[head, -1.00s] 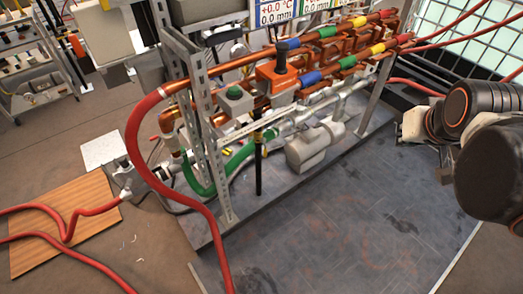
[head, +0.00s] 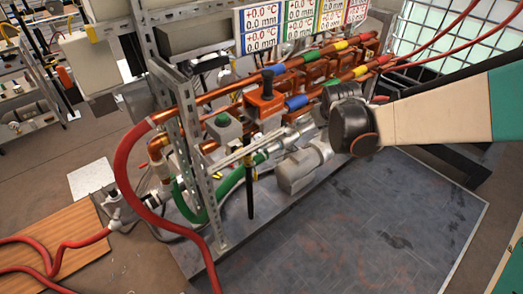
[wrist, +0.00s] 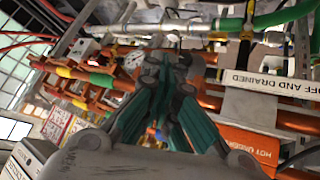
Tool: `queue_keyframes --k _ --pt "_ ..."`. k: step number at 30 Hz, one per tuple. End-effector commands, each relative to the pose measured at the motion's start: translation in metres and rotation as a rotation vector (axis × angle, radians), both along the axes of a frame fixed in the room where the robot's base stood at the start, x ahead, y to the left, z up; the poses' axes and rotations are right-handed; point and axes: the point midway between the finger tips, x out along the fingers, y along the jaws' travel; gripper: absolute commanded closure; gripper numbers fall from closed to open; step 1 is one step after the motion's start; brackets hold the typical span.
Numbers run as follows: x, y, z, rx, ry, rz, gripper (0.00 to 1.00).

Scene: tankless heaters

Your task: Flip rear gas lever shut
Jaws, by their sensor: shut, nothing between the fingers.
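In the wrist view my gripper (wrist: 172,68) has its teal-padded fingers together at the tips, with nothing held. It points into the copper pipework (wrist: 100,80) of the heater rig, which also shows in the head view (head: 225,88). Yellow bands mark the pipes, one at the rear pipe (head: 340,45). I cannot pick out the rear gas lever with certainty, nor tell its position.
An orange box (head: 264,103) with a dark knob and a grey box with a green button (head: 222,121) sit on the rig. A metal upright (head: 200,165) and a red hose (head: 120,165) stand at its left. The dark floor plate (head: 350,225) in front is clear.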

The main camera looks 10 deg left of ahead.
Motion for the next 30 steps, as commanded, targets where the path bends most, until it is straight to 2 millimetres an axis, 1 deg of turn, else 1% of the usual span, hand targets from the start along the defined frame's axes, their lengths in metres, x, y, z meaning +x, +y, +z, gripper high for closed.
queue_keyframes --k 1,5,6,10,14,22,27,30 --pt "0.006 0.014 -0.012 -0.013 0.003 0.024 1.00" --pt "0.018 0.047 -0.043 -0.047 0.008 0.083 1.00" --pt "0.020 0.057 -0.053 -0.058 0.010 0.102 1.00" --pt "0.026 0.089 -0.088 -0.094 0.015 0.159 1.00" --pt "0.028 0.120 -0.123 -0.127 0.018 0.216 1.00" --pt "0.021 0.179 -0.201 -0.196 0.023 0.331 1.00" --pt "0.007 0.215 -0.255 -0.242 0.023 0.405 1.00" --pt "-0.003 0.232 -0.284 -0.266 0.023 0.445 1.00"
